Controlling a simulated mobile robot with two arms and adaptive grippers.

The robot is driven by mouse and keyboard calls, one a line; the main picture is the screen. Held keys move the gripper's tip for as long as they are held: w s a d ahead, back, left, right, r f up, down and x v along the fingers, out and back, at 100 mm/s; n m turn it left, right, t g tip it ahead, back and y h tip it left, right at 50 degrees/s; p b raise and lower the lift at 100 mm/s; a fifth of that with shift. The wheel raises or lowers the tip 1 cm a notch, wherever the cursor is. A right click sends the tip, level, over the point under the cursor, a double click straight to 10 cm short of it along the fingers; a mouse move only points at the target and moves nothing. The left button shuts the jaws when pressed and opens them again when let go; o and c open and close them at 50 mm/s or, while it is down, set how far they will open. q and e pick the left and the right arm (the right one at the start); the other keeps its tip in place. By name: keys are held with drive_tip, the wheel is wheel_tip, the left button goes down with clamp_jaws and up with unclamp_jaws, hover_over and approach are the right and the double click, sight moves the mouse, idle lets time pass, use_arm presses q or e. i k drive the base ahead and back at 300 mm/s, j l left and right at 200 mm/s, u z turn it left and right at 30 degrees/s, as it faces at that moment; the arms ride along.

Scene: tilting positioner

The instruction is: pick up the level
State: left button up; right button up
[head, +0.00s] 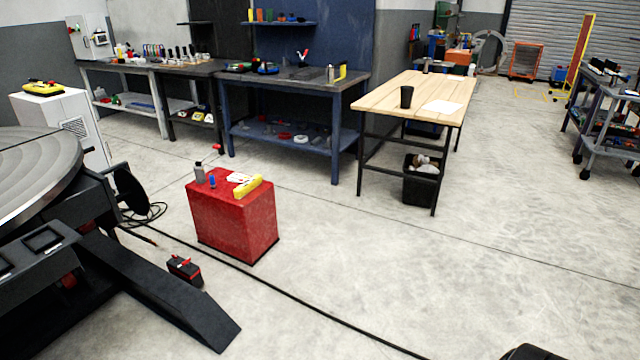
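A yellow level (248,187) lies on top of a red cabinet (236,222), along the right part of its top. It lies at a slant. A white paper or cloth with dark marks (239,178) is just behind and left of it. Neither of my grippers shows in the head view, and nothing touches the level except what it lies on.
A grey bottle (199,173) and a small blue item (212,182) stand on the red cabinet. The positioner (50,180) is at the left, with a black-and-red box (185,269) on the floor. A cable (300,297) crosses the floor. Floor right of the cabinet is clear.

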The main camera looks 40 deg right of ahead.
sight(244, 189)
drive_tip(key=z, duration=0.85)
drive_tip(key=i+u, duration=0.3)
drive_tip(key=u, duration=0.2)
drive_tip(key=i+l+u, duration=0.2)
drive_tip(key=u, duration=0.3)
drive_tip(key=i, duration=0.1)
